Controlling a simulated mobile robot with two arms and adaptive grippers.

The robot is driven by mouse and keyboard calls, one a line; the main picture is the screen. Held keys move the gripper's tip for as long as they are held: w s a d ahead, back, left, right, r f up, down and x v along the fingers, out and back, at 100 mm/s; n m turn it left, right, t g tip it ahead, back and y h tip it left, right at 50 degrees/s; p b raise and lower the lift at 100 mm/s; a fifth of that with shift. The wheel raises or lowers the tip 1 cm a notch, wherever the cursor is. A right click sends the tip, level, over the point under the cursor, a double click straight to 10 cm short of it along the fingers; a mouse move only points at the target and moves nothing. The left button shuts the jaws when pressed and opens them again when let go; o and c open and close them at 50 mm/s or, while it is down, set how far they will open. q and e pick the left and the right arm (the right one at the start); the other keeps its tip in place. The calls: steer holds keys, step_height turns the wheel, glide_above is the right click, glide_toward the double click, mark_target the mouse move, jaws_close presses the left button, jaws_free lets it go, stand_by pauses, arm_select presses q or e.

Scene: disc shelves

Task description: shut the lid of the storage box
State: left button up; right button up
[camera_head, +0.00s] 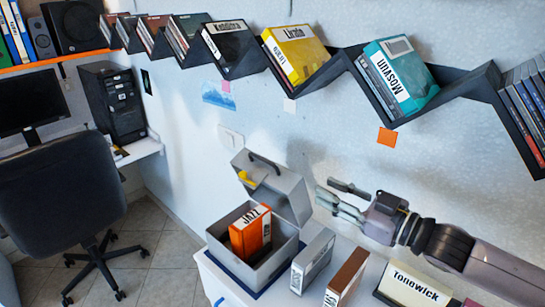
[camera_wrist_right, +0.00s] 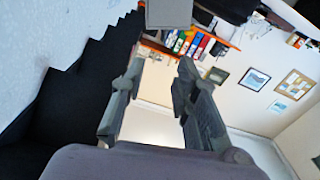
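The grey storage box (camera_head: 262,262) stands on the white table with its lid (camera_head: 276,192) raised and leaning back toward the wall. The lid has a dark handle and a yellow latch (camera_head: 247,178). An orange case marked "JAZZ" (camera_head: 251,232) stands inside the box. My right gripper (camera_head: 331,193) is just right of the lid, apart from it, with its fingers spread and nothing between them. In the right wrist view its fingers (camera_wrist_right: 160,68) are also apart, and a grey piece, perhaps the lid, shows at the top edge. My left gripper is not in view.
Grey (camera_head: 313,260) and brown (camera_head: 347,277) cases stand right of the box, with a "Tonewick" case (camera_head: 412,287) under my right arm. A zigzag wall shelf (camera_head: 345,68) with disc cases runs above. An office chair (camera_head: 62,195) stands at left.

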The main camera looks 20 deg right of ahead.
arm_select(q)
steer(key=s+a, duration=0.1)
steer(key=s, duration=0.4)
arm_select(e)
steer(key=w+a, duration=0.1)
steer(key=a, duration=0.1)
steer(key=p, duration=0.3)
glide_toward(275, 165)
steer(key=x, duration=0.3)
steer(key=shift+w+a+r, duration=0.15)
steer(key=shift+r, duration=0.05)
steer(key=p+x, duration=0.2)
steer(key=x, duration=0.5)
steer(key=shift+w+f, duration=0.2)
steer(key=shift+w+a+f, duration=0.1)
steer(key=shift+w+a, duration=0.25)
steer(key=shift+w, duration=0.05)
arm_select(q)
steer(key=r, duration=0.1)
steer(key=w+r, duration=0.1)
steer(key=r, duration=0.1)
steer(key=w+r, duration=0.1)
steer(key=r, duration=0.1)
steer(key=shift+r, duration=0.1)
arm_select(e)
steer(key=shift+c, duration=0.5)
jaws_close()
